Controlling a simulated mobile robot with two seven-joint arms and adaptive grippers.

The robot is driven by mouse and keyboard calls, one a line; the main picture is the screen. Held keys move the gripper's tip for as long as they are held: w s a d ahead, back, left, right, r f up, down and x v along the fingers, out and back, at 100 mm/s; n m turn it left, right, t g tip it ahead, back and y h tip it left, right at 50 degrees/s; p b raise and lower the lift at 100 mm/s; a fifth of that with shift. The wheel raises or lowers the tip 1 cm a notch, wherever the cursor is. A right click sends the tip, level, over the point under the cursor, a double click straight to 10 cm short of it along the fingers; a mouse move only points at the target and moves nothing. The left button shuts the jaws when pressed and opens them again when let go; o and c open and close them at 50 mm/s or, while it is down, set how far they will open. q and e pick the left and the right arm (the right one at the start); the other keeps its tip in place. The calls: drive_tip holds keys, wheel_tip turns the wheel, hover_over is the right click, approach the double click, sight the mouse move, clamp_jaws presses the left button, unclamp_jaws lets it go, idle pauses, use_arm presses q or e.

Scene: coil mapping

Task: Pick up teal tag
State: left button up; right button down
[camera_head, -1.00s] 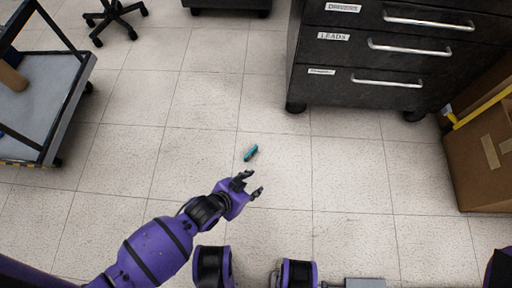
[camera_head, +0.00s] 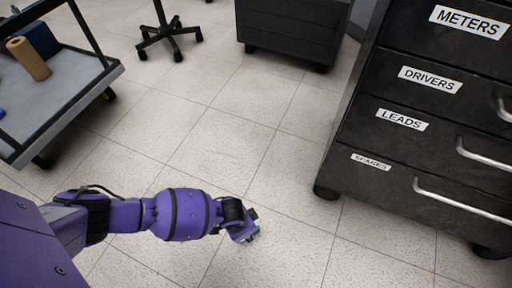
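The teal tag (camera_head: 257,233) shows only as a small sliver of teal at the end of my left gripper (camera_head: 246,233), low in the middle of the head view. My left arm reaches in from the left, and the gripper's wrist and body hide most of the tag and the fingers. I cannot tell whether the fingers are closed on the tag or whether it is on the floor just beneath them. My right gripper is out of view.
A black drawer cabinet (camera_head: 398,160) with labelled drawers stands at the right. A cart (camera_head: 75,85) carrying a brown cylinder (camera_head: 29,58) is at the upper left. A chair base (camera_head: 170,32) and dark cabinet (camera_head: 292,30) are behind. Tiled floor between is clear.

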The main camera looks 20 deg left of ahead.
use_arm(q)
wheel_tip(320, 180, down, 2)
drive_tip(key=shift+w+b, duration=0.1)
drive_tip(key=shift+b, duration=0.4)
drive_tip(key=f+b, duration=0.1)
drive_tip(key=f, duration=0.1)
drive_tip(key=w+f+b, duration=0.1)
drive_tip(key=f+b, duration=0.1)
drive_tip(key=shift+d, duration=0.15)
drive_tip(key=shift+w+f+b, duration=0.1)
drive_tip(key=shift+f+b, duration=0.25)
drive_tip(key=shift+b, duration=0.05)
drive_tip(key=shift+c, duration=0.2)
clamp_jaws()
